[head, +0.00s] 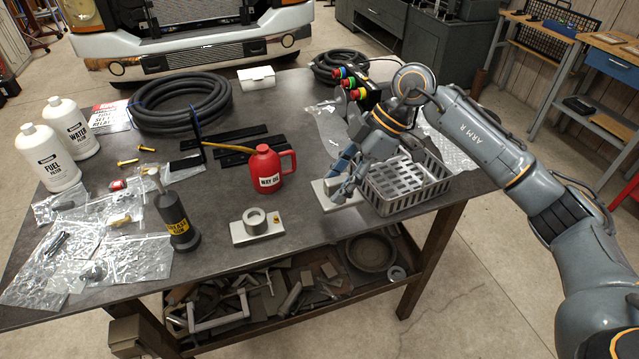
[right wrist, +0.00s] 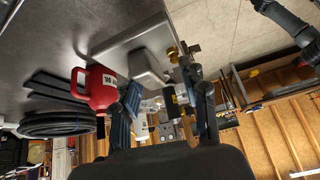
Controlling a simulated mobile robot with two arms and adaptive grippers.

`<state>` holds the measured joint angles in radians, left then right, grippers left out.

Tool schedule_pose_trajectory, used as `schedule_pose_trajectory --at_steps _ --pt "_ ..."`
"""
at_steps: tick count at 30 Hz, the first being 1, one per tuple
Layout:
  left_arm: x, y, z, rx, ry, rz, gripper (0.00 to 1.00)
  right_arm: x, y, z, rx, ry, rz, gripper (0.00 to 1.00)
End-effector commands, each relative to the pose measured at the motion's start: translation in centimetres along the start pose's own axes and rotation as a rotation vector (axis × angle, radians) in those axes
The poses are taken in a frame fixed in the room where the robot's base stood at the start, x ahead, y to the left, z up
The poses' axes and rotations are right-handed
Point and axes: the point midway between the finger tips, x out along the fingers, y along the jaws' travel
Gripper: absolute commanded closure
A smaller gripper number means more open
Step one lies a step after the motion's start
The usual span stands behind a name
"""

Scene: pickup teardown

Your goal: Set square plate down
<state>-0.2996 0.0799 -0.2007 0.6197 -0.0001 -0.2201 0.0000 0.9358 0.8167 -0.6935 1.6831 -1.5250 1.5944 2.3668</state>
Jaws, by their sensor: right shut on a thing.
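The square plate (head: 328,203) is pale grey with a raised block on top. It is in the head view near the table's front right, left of the grey basket. My right gripper (head: 341,180) is shut on its block from above. In the right wrist view the plate (right wrist: 115,45) lies ahead of the right gripper (right wrist: 163,82), with the block between the fingertips and a brass fitting at its edge. The plate looks level and at or just above the tabletop; I cannot tell whether it touches. My left gripper is not in view.
The grey slotted basket (head: 405,188) stands close right of the plate. A red oil can (head: 267,172) and a second plate with a ring (head: 255,225) stand to the left. A dark grease bottle (head: 177,220) is farther left. Bare tabletop (head: 310,232) lies in front.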

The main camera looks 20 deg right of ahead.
Motion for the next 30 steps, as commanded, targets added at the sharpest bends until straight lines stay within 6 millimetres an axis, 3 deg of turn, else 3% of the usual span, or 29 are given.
schedule_pose_trajectory --at_steps 3,9,17,24,29,30 --pt "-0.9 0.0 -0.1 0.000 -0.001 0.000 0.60 1.8 2.2 0.3 0.002 0.002 -0.004 1.00" --pt "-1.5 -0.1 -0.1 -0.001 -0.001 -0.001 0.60 4.6 4.7 1.3 0.000 0.001 0.000 1.00" --pt "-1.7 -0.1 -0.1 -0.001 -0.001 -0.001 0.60 6.0 5.8 1.8 -0.001 0.001 -0.001 1.00" --pt "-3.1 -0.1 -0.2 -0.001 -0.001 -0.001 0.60 8.4 5.9 3.4 -0.002 0.000 0.000 1.00" --pt "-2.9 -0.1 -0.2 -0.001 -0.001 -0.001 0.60 8.6 5.9 3.6 -0.003 -0.002 0.000 1.00" --pt "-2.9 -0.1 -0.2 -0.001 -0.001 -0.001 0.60 8.7 5.8 3.7 -0.002 -0.004 -0.002 0.52"
